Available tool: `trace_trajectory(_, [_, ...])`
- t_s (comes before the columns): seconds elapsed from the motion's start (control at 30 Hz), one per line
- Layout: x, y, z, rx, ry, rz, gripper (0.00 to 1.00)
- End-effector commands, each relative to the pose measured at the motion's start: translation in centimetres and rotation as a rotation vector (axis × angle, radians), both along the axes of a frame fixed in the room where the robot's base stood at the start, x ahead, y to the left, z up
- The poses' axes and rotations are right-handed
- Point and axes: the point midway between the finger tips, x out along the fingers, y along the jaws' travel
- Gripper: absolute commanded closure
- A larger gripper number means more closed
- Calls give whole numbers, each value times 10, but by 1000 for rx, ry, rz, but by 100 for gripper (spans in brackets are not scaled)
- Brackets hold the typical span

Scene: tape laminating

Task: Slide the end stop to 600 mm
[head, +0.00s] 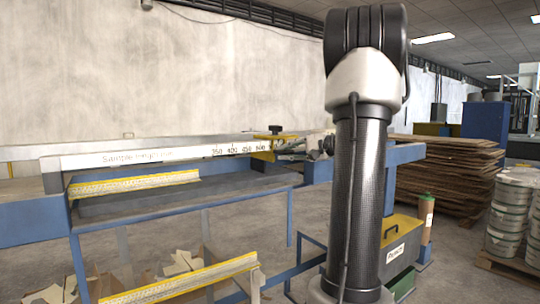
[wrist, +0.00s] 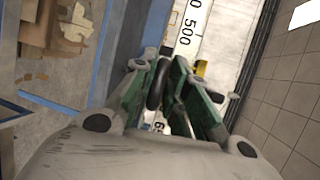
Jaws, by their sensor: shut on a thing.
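The end stop (head: 262,150) is a yellow carriage with a black knob (head: 275,129) on top. It sits on the white scale rail (head: 130,158), just around the right end of the printed numbers that show. A yellow part of it shows in the wrist view (wrist: 201,68), beside the scale, past the 500 mark. My gripper (head: 287,147) is at the right side of the end stop. In the wrist view its green-padded fingers (wrist: 172,88) are closed around a black round part (wrist: 157,84), likely the knob. The exact pointer reading is hidden by the fingers.
Yellow-edged bars (head: 135,184) lie below the rail and on a lower bench (head: 185,279). Cardboard scraps (head: 180,263) lie under the table. Stacked boards (head: 450,170) and drums (head: 508,220) stand at the right.

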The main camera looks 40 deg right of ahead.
Motion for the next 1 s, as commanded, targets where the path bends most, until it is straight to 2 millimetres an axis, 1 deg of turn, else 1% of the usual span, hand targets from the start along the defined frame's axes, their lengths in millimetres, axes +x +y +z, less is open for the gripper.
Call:
trace_trajectory(0.03, [-2,-9,-8,1,17,-1,100])
trace_trajectory(0.1, [-2,-17,-9,3,18,-2,100])
trace_trajectory(0.2, [-2,-24,-8,3,17,0,100])
trace_trajectory(0.37, [-2,-28,-8,4,18,1,100])
trace_trajectory(0.63, [-2,-28,-8,3,17,0,100])
trace_trajectory(0.67, [-2,-28,-8,3,17,0,81])
trace_trajectory(0.73, [-2,-28,-8,2,17,1,68])
trace_trajectory(0.77, [-2,-28,-7,1,16,1,66])
trace_trajectory(1.0, [-2,-27,-4,-1,10,1,66])
